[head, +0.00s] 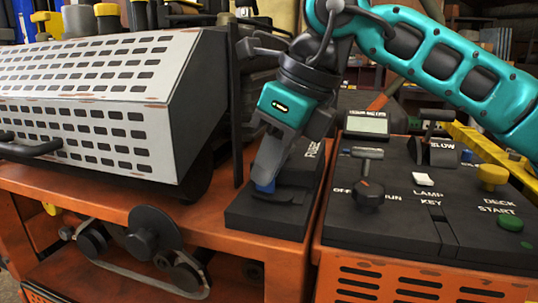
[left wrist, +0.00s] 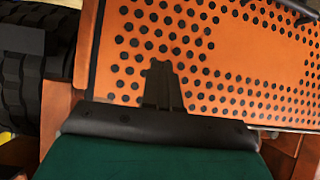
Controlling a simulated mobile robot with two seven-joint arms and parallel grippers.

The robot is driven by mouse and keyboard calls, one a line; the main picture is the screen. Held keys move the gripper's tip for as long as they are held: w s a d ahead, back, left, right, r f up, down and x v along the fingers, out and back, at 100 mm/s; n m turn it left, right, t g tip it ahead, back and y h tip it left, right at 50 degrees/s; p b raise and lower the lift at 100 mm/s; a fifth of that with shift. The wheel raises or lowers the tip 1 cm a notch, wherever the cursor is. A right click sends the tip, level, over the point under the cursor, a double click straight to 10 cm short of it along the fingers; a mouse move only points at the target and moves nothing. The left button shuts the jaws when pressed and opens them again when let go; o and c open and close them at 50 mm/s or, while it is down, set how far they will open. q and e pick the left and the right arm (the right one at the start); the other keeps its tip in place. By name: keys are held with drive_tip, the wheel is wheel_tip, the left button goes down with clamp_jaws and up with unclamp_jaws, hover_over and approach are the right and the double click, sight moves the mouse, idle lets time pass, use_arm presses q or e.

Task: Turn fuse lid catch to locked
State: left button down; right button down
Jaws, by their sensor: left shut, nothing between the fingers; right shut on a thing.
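The black fuse box (head: 290,215), with a partly hidden FUSE label on its lid, sits on the orange deck left of the control panel. My right gripper (head: 266,182) reaches down onto it from above. Its fingers are shut on the fuse lid catch, which they mostly cover. The exact angle of the catch cannot be told. My left gripper (left wrist: 162,85) shows only in the left wrist view, with its fingers together and empty, in front of a perforated orange panel (left wrist: 225,55).
The control panel (head: 430,215) stands right of the fuse box, with a T-handled key (head: 368,175), a lever (head: 434,140), a yellow knob (head: 491,177) and a green button (head: 510,222). A slotted grey cover (head: 95,70) is at left. A belt and pulleys (head: 150,240) lie below.

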drive_tip(key=shift+r+n, duration=0.15)
drive_tip(key=shift+n, duration=0.45)
drive_tip(key=shift+n+g+p, duration=0.3)
drive_tip(key=c, duration=1.3)
unclamp_jaws()
drive_tip(key=shift+o, duration=0.2)
drive_tip(key=p+v, duration=0.1)
drive_tip(key=v, duration=1.1)
drive_tip(key=shift+d+r+p, duration=0.3)
